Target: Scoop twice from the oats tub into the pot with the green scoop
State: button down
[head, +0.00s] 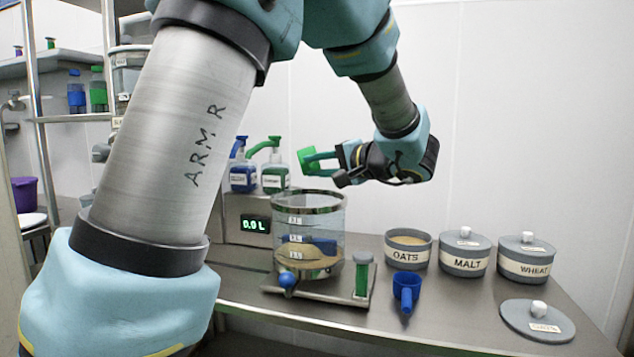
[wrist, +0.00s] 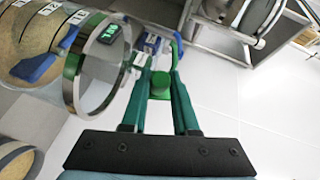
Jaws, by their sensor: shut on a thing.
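My gripper (head: 340,160) is shut on the green scoop (head: 307,160), whose handle sits between my fingers in the wrist view (wrist: 160,84). The scoop is in the air above the clear pot (head: 336,222); its bowl looks turned sideways, and I cannot see whether anything is in it. The pot holds tan material at the bottom, and something blue shows within or through its glass. The pot also shows at the left of the wrist view (wrist: 98,75). The oats tub (head: 408,256) stands open to the right of the pot, tan contents near its rim.
A blue scoop (head: 406,290) lies in front of the oats tub. The lidded malt (head: 466,262) and wheat (head: 526,267) tubs stand to the right. A loose lid (head: 525,325) lies front right. Blue (head: 243,178) and green (head: 275,178) pump bottles stand behind the pot.

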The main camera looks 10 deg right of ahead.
jog(key=n+h+b, duration=0.1)
jog(key=n+g+h+b, duration=0.1)
jog(key=b, duration=0.1)
jog(key=n+g+h+b, duration=0.1)
jog(key=shift+a+r+n+b, duration=0.15)
jog(key=shift+r+n+b, duration=0.15)
jog(key=shift+b, duration=0.1)
jog(key=shift+a+r+n+h+b, duration=0.1)
jog(key=shift+r+n+h+b, duration=0.2)
jog(key=shift+n+h+b, duration=0.15)
jog(key=shift+a+r+n+g+h+b, duration=0.2)
jog(key=shift+r+n+g+h+b, duration=0.45)
jog(key=shift+h, duration=0.6)
notch_tip(320, 180, up, 3)
jog(key=n+h, duration=0.1)
jog(key=n+h+b, duration=0.1)
jog(key=h, duration=0.1)
jog(key=shift+a+f, duration=0.1)
jog(key=shift+f, duration=0.1)
jog(key=shift+f+p, duration=0.1)
jog(key=shift+p, duration=0.25)
